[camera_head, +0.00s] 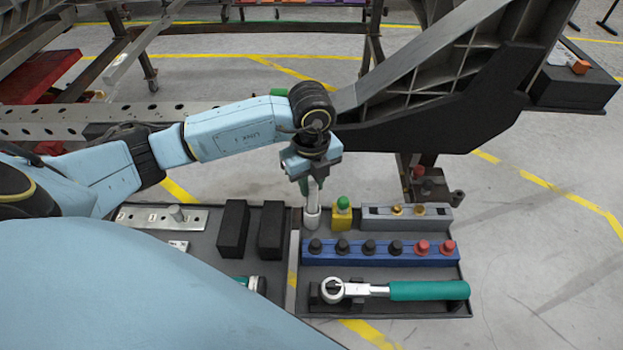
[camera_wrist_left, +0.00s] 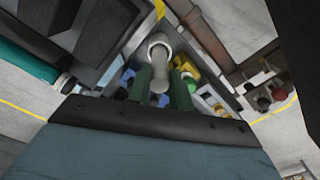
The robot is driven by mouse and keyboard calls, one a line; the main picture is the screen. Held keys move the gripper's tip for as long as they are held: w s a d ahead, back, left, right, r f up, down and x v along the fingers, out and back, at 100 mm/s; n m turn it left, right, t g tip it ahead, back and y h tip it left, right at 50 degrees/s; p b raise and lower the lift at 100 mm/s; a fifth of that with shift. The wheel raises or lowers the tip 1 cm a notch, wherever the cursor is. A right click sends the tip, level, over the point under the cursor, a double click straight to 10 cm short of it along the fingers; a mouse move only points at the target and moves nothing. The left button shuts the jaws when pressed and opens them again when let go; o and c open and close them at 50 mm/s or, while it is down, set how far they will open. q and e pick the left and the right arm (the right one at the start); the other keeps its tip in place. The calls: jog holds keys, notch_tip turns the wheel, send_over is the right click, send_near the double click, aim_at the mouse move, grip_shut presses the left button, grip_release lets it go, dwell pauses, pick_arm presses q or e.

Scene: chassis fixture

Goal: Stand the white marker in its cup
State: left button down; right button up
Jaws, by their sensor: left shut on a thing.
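My left gripper (camera_head: 312,190) points down over the back of the tray, left of the yellow block. Its green fingers (camera_wrist_left: 160,92) are shut on the white marker (camera_wrist_left: 158,76), whose rounded end shows between them in the left wrist view. The pale cup (camera_head: 311,219) stands on the tray directly below the gripper; its rim (camera_wrist_left: 160,40) shows around the marker's far end. The marker looks roughly upright and lined up with the cup. How deep it sits is hidden. My right gripper is not in view.
Close by are a yellow block with a green knob (camera_head: 342,213), a grey block with brass pieces (camera_head: 407,217) and a blue rack (camera_head: 380,253) of black and red knobs. A teal-handled ratchet (camera_head: 430,290) lies in front. Black blocks (camera_head: 233,228) stand left. A chassis beam (camera_head: 430,125) rises behind.

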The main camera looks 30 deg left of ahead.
pick_arm(q)
jog(key=shift+f, duration=0.5)
jog(key=c, duration=1.2)
grip_release()
jog(key=shift+o, duration=0.2)
jog(key=shift+r, duration=0.1)
notch_tip(320, 180, up, 9)
jog(key=p, duration=0.7)
jog(key=shift+p, duration=0.3)
